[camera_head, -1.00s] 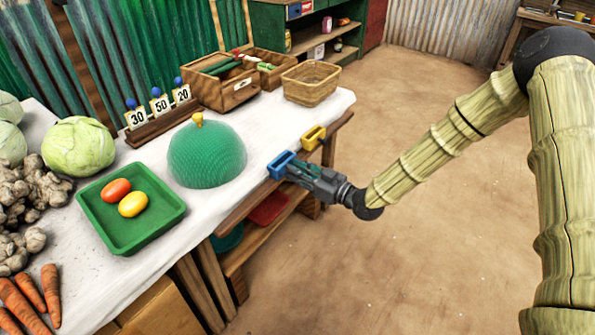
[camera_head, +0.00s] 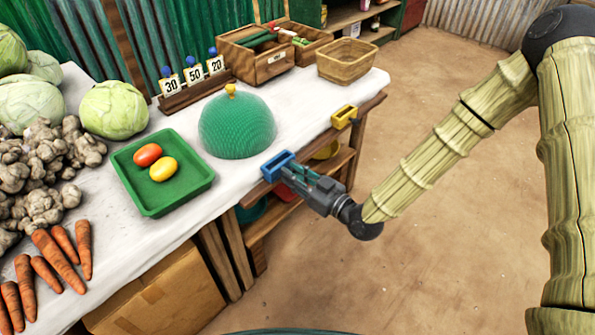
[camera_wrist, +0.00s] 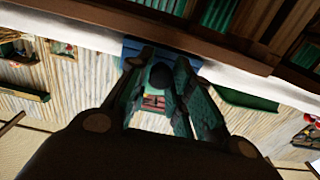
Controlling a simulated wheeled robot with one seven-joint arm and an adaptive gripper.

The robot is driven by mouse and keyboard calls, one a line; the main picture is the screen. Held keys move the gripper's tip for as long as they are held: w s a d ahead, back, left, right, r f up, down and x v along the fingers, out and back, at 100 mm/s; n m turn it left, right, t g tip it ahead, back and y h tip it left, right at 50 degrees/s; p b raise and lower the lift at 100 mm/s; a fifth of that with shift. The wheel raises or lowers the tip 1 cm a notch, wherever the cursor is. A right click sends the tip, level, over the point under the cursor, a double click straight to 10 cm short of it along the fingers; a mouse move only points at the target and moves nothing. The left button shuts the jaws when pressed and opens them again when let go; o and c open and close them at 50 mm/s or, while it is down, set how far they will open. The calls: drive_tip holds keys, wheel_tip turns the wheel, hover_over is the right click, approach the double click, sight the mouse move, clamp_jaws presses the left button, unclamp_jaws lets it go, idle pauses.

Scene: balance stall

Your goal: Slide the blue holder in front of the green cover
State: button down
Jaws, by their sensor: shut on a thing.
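The green cover (camera_head: 238,125), a ribbed dome with a yellow knob, sits on the white tabletop in the head view. The blue holder (camera_head: 277,164) is at the table's front edge, in front of the cover and slightly to its right, with a gap between them. My gripper (camera_head: 299,178) reaches in from the front and is shut on the blue holder. In the wrist view the blue holder (camera_wrist: 130,49) shows behind the fingers (camera_wrist: 160,60), which hide much of it.
A yellow holder (camera_head: 344,116) is farther right on the same edge. A green tray (camera_head: 192,192) with two egg-shaped things stands left of the cover. Number cards (camera_head: 193,75), a wooden box (camera_head: 250,70) and a basket (camera_head: 345,72) stand behind. The edge between the holders is clear.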

drive_tip(key=c, duration=1.3)
unclamp_jaws()
drive_tip(key=shift+o, duration=0.2)
drive_tip(key=v, duration=1.2)
